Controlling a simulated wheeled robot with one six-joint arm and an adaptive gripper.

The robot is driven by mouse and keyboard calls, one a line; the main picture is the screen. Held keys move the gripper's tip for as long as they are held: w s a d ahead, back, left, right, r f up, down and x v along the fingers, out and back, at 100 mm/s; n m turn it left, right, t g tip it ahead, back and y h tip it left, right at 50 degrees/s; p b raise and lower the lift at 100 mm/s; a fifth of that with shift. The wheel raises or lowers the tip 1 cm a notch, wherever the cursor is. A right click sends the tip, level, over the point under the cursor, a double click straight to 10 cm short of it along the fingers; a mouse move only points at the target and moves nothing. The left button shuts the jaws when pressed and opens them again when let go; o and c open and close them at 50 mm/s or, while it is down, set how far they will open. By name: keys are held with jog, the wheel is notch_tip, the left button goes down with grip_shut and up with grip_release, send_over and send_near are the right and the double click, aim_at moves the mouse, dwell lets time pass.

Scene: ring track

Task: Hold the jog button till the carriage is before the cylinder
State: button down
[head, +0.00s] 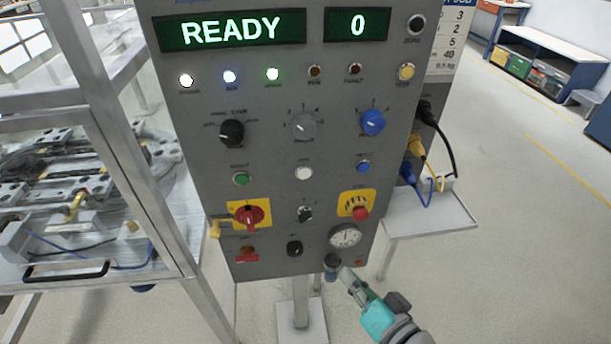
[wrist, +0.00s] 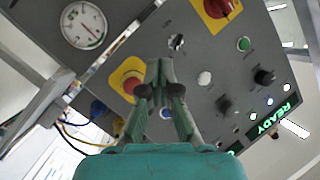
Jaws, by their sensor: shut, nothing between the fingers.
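A grey control panel (head: 268,160) faces me, its displays reading READY and 0. Its button labels are too small to read, so I cannot tell which is the jog button. A white button (head: 304,173) sits mid-panel between a green button (head: 241,179) and a blue button (head: 363,167); the white one also shows in the wrist view (wrist: 204,78). My gripper (head: 348,276) is shut and empty by the panel's lower right edge. In the wrist view its fingertips (wrist: 160,64) overlap the panel; contact is unclear. I cannot pick out the carriage or cylinder among the machinery (head: 75,190) at left.
A red mushroom button (head: 360,213) on yellow and a gauge (head: 345,236) lie above my gripper. A red rotary switch (head: 250,217) is at lower left. A metal frame (head: 150,150) stands left. A small shelf (head: 430,215) with cables is right; open floor lies beyond.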

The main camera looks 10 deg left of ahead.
aim_at(304, 173)
jog(key=w+a+r+n+g+y, duration=0.1)
jog(key=a+r+n+g+y, duration=0.1)
jog(key=r, duration=0.4)
jog(key=w+a+r+n+g+y, duration=0.1)
jog(key=a+r+n+g+y, duration=0.1)
jog(key=a+r, duration=0.3)
notch_tip(304, 173, up, 2)
jog(key=shift+w+n+g+y, duration=0.3)
jog(key=shift+n+y, duration=0.1)
jog(key=shift+n, duration=0.4)
jog(key=shift+w+a, duration=0.4)
jog(key=shift+w, duration=1)
jog(key=shift+w+a, duration=0.45)
jog(key=shift+w, duration=0.95)
jog(key=shift+w+a, duration=0.4)
jog(key=shift+w, duration=1)
jog(key=shift+w, duration=0.15)
jog(key=shift+w+a, duration=0.1)
jog(key=shift+w, duration=0.2)
